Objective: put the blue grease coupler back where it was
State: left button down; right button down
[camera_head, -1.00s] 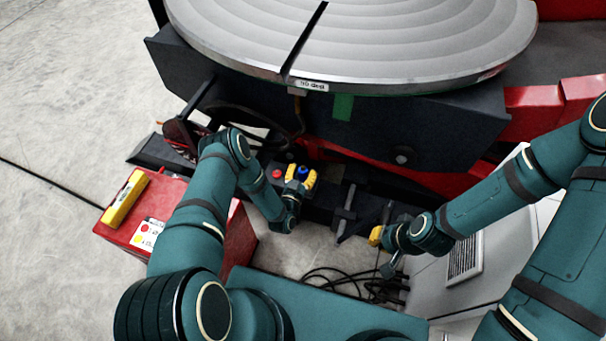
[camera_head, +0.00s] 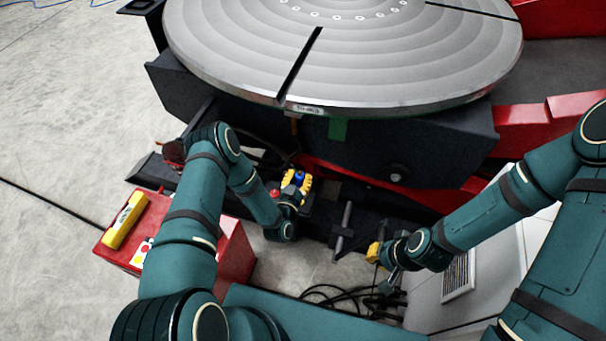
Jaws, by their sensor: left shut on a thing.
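The blue grease coupler (camera_head: 299,175) is a small blue piece between the yellow fingertips of my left gripper (camera_head: 297,182). My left gripper is shut on it, above the dark base of the positioner. The coupler's lower part is hidden by the fingers. A red knob-like piece (camera_head: 274,192) sits just left of the gripper, partly hidden by my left arm. My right gripper (camera_head: 374,251) has yellow fingertips and hangs low at the right, beside the grey cabinet; I cannot tell if its jaws are open.
The large round positioner table (camera_head: 350,60) overhangs the work spot from behind. A red box (camera_head: 232,262) with a yellow tool (camera_head: 126,220) on top stands at the left. A dark bracket with bars (camera_head: 343,225) lies between the grippers. Black cables (camera_head: 335,297) lie on the floor.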

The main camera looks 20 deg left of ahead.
pick_arm(q)
jog(key=shift+n+y, duration=0.3)
jog(key=shift+y, duration=0.2)
jog(key=r, duration=0.7)
jog(key=a+r, duration=0.1)
jog(key=r, duration=0.3)
jog(key=shift+s+a, duration=0.1)
jog(key=shift+s, duration=0.05)
notch_tip(320, 180, up, 12)
send_over(296, 175)
jog(key=s, duration=0.4)
jog(key=shift+s+r, duration=0.15)
jog(key=shift+s, duration=0.1)
